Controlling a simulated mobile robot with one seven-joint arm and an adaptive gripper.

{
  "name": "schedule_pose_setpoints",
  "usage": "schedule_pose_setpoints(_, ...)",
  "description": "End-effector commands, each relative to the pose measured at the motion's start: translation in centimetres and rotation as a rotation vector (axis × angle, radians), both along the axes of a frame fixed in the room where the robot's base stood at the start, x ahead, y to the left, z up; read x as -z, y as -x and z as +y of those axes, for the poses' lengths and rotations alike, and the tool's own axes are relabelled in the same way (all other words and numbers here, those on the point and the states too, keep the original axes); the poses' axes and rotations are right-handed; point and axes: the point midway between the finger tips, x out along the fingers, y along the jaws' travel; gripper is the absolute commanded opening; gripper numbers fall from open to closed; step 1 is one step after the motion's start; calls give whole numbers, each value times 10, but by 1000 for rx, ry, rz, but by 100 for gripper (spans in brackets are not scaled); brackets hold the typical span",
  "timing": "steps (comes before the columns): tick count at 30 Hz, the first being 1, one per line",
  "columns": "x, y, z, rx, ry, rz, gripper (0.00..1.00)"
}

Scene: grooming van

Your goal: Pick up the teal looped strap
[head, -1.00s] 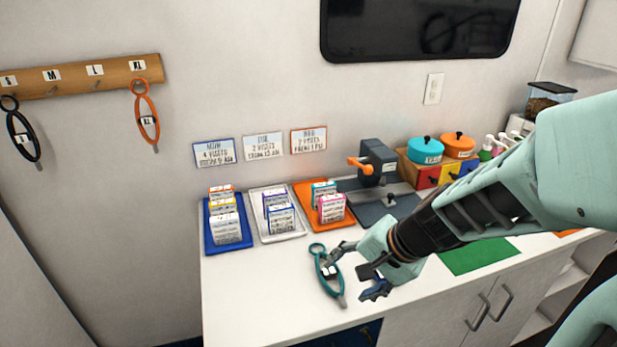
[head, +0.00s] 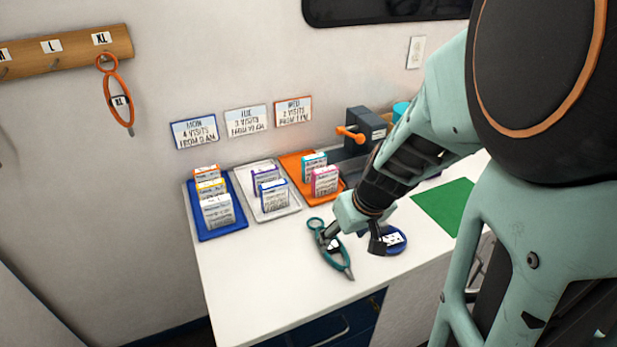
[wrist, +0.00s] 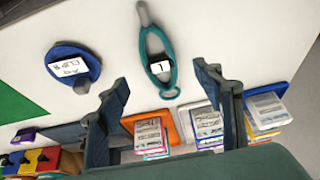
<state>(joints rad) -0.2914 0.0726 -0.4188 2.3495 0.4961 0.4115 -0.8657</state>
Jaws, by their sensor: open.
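The teal looped strap (head: 330,248) lies flat on the white counter, with a white tag on its long loop and a small ring at one end. In the wrist view the strap (wrist: 147,55) is beyond my fingertips, roughly centred between them, with its small ring nearest. My gripper (head: 350,238) is just above the counter by the strap; in the head view one finger overlaps the strap. In the wrist view my gripper (wrist: 162,85) is open with nothing between its fingers. Whether a finger touches the strap I cannot tell.
A round blue labelled disc (head: 393,240) lies right of the strap. Blue (head: 218,232), white (head: 290,208) and orange (head: 343,184) trays with upright card packs stand behind. A green mat (head: 445,204) lies at right. An orange strap (head: 118,98) hangs on a wall rack. The counter's front left is clear.

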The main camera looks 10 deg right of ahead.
Motion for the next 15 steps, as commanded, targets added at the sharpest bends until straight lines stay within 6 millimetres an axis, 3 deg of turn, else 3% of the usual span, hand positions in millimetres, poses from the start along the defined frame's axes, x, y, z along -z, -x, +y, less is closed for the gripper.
schedule_pose_setpoints(3,20,-7,2,2,0,2,61)
schedule_pose_setpoints(10,32,-13,4,4,-1,-1,61)
schedule_pose_setpoints(15,53,-22,5,4,-1,3,61)
